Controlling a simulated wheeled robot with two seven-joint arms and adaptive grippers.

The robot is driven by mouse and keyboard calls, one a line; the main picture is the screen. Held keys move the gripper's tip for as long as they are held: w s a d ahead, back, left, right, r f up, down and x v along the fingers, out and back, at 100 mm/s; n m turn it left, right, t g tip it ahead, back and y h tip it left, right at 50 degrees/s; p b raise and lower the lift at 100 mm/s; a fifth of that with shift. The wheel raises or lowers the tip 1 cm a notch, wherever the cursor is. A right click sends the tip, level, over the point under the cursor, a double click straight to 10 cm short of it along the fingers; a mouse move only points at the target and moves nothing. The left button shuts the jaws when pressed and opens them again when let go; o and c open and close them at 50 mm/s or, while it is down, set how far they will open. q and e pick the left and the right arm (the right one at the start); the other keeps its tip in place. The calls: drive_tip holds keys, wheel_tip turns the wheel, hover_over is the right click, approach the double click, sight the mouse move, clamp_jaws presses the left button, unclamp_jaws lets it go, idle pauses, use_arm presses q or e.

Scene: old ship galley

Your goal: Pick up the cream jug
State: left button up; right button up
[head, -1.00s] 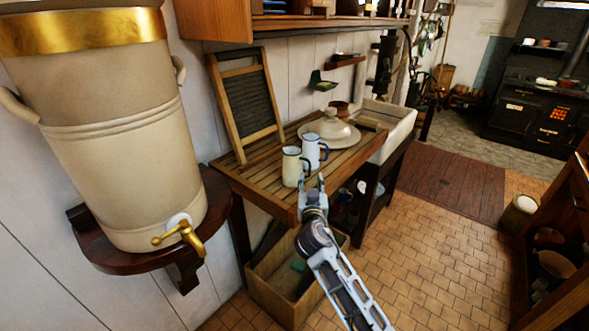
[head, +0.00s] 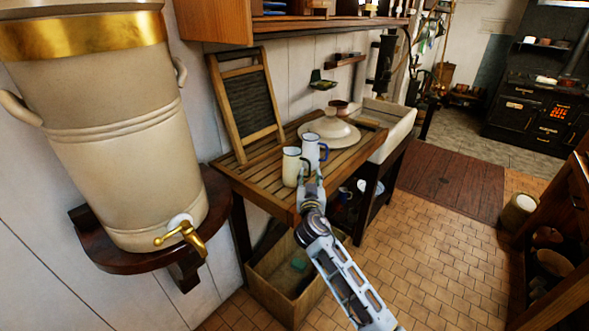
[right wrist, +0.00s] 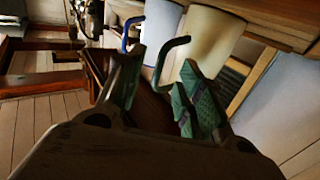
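The cream jug (head: 291,167), with a dark green handle, stands upright on the slatted wooden board. In the right wrist view the cream jug (right wrist: 208,42) lies just beyond the fingertips, and its green handle reaches into the gap between them. A white jug (head: 309,150) with a blue handle stands close behind and to the right. My right gripper (head: 312,182) is at the board's front edge, right beside the cream jug. In the right wrist view it (right wrist: 160,80) is open and holds nothing. My left gripper is not in view.
A big crock (head: 115,130) with a brass tap stands at left. A wooden crate (head: 275,292) sits below.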

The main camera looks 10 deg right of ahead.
sight(309, 172)
drive_tip(key=shift+p+x, duration=0.4)
drive_tip(key=shift+x, duration=1.15)
drive_tip(key=shift+a, duration=0.1)
clamp_jaws()
